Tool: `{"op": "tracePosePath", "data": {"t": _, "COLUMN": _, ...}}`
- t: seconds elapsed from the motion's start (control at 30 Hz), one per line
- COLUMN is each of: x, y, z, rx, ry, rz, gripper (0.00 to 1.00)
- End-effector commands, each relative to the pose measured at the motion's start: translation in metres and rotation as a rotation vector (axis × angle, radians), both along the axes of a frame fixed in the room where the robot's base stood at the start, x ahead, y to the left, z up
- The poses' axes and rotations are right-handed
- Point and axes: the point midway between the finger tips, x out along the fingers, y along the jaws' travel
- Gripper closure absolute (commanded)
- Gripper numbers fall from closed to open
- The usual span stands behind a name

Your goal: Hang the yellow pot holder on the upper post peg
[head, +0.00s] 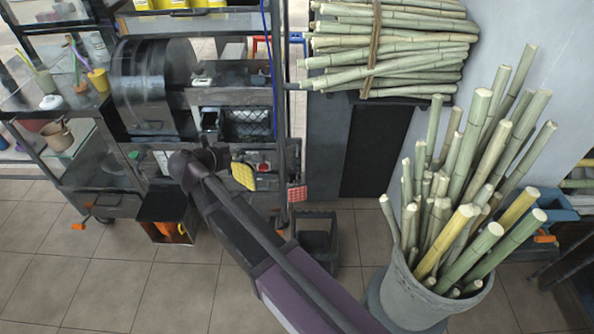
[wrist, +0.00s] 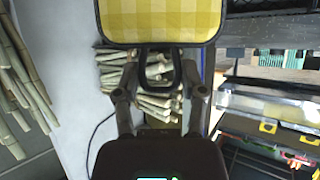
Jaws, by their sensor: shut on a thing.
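The yellow checked pot holder (head: 243,176) hangs at the end of my arm in the head view, left of the dark upright post (head: 281,130). In the wrist view the pot holder (wrist: 160,20) fills the top edge, with its dark hanging loop towards me. My gripper (wrist: 160,72) is shut on this loop. In the head view my wrist hides most of the gripper. The pot holder appears apart from the post, though the depth gap is hard to judge. The upper peg cannot be made out clearly.
A red pot holder (head: 297,193) hangs low by the post. The press cart with its metal drum (head: 152,85) stands left. A grey bucket of cane (head: 420,295) stands right, and a bundled cane stack (head: 390,45) lies behind. A black crate (head: 318,240) is on the floor.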

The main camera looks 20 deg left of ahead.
Motion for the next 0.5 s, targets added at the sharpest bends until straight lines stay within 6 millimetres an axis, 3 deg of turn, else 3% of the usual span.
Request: {"op": "tracePosePath", "data": {"t": 0.5, "x": 0.071, "y": -0.028, "z": -0.089, "rx": -0.002, "ry": 0.012, "rz": 0.038, "gripper": 0.88}}
